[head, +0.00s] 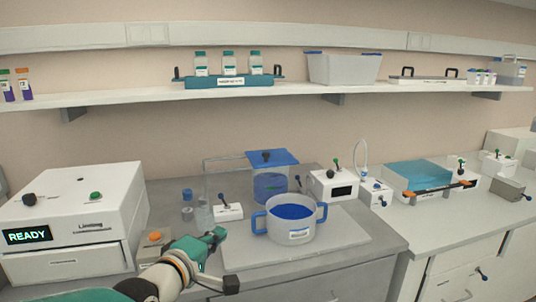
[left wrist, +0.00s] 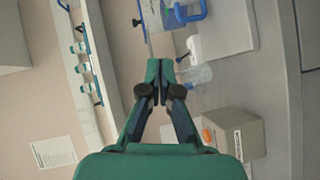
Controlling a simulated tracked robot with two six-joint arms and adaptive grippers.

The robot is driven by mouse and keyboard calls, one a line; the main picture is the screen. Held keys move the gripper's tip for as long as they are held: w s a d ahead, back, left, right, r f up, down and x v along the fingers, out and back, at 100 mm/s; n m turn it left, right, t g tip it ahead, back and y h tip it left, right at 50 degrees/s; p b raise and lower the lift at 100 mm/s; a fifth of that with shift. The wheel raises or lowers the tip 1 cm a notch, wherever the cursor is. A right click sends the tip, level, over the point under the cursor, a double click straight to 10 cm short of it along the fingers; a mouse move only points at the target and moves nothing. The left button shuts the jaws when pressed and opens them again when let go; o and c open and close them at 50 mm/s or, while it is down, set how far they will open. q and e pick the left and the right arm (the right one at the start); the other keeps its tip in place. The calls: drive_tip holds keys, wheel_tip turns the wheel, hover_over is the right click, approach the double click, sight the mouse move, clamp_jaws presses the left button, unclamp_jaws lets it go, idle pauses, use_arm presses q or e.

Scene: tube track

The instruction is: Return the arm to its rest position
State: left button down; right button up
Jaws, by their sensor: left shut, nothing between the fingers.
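My left gripper (head: 218,235) reaches in from the bottom left of the head view, above the front of the grey bench. In the left wrist view its two dark fingers come together at the tips (left wrist: 161,66), shut with nothing between them. A small clear bottle (head: 203,213) stands behind it on the bench; it also shows just right of the fingertips in the left wrist view (left wrist: 198,76). My right gripper is in neither view.
A blue-handled pot (head: 291,230) with blue contents stands right of the gripper on a pale mat (head: 345,245). A white device reading READY (head: 75,205) and an orange-knobbed box (head: 155,242) are at left. A shelf (head: 130,97) runs above.

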use_arm(q)
drive_tip(key=s+a+f+m+g+y+p, duration=0.1)
drive_tip(key=s+f+m+g+p, duration=0.15)
drive_tip(key=f, duration=1.05)
drive_tip(key=s+f+m+g+p, duration=0.2)
drive_tip(key=s+f+g, duration=0.2)
drive_tip(key=f, duration=0.8)
drive_tip(key=s+f+m+g+p, duration=0.1)
drive_tip(key=s+f+m+g, duration=0.1)
drive_tip(key=s+f+g, duration=0.2)
drive_tip(key=s+f+m+g+p, duration=0.2)
drive_tip(key=s+f, duration=0.9)
drive_tip(key=s, duration=0.6)
drive_tip(key=shift+s+a+m+g, duration=0.3)
drive_tip(key=shift+s+m+g, duration=0.1)
drive_tip(key=shift+m+g, duration=0.4)
